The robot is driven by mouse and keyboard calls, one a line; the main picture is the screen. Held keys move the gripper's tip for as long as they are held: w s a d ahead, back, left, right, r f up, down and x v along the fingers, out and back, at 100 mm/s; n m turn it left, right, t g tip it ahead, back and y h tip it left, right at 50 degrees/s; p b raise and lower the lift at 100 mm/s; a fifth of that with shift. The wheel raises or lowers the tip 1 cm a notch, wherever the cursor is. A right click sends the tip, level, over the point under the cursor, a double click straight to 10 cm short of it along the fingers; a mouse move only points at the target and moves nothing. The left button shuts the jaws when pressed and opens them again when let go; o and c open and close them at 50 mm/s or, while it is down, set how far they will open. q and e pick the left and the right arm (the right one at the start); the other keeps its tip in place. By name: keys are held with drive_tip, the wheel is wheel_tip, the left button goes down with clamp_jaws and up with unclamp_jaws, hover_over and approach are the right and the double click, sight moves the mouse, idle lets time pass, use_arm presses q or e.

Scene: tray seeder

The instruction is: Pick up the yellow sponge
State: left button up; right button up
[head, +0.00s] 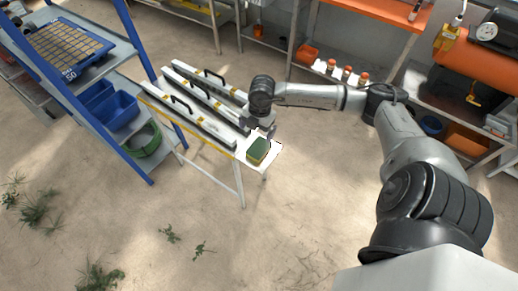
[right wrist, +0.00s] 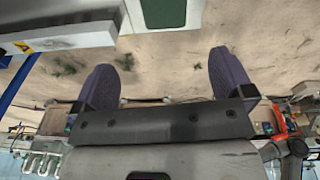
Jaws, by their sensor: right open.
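The yellow sponge (head: 257,151) has a green top face and a yellow side. It lies at the near right end of a narrow white stand in the head view. In the right wrist view the sponge (right wrist: 164,12) shows only as a green patch at the top edge, partly cut off. My right gripper (head: 266,130) is just behind the sponge in the head view, apart from it. Its two fingers (right wrist: 163,72) are spread with nothing between them. My left gripper is not in view.
Long metal bars with black handles (head: 190,112) lie on the stand, left of the sponge. A blue-framed shelf (head: 141,60) with blue bins (head: 118,112) stands at left. An orange-topped bench (head: 375,21) stands behind. The sandy floor at front is mostly clear.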

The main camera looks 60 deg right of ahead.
drive_tip(key=d+h, duration=0.1)
drive_tip(key=d, duration=0.2)
drive_tip(key=b, duration=0.2)
hover_over(262, 144)
drive_tip(key=shift+m+g, duration=0.3)
drive_tip(key=shift+m, duration=0.1)
wheel_tip(262, 144, down, 7)
drive_tip(key=shift+a+r, duration=0.1)
drive_tip(key=shift+r, duration=0.1)
drive_tip(key=shift+f, duration=1.05)
wheel_tip(262, 144, down, 4)
drive_tip(key=shift+f+b, duration=0.2)
drive_tip(key=shift+b, duration=0.6)
drive_tip(key=shift+c, duration=0.5)
drive_tip(key=c, duration=0.9)
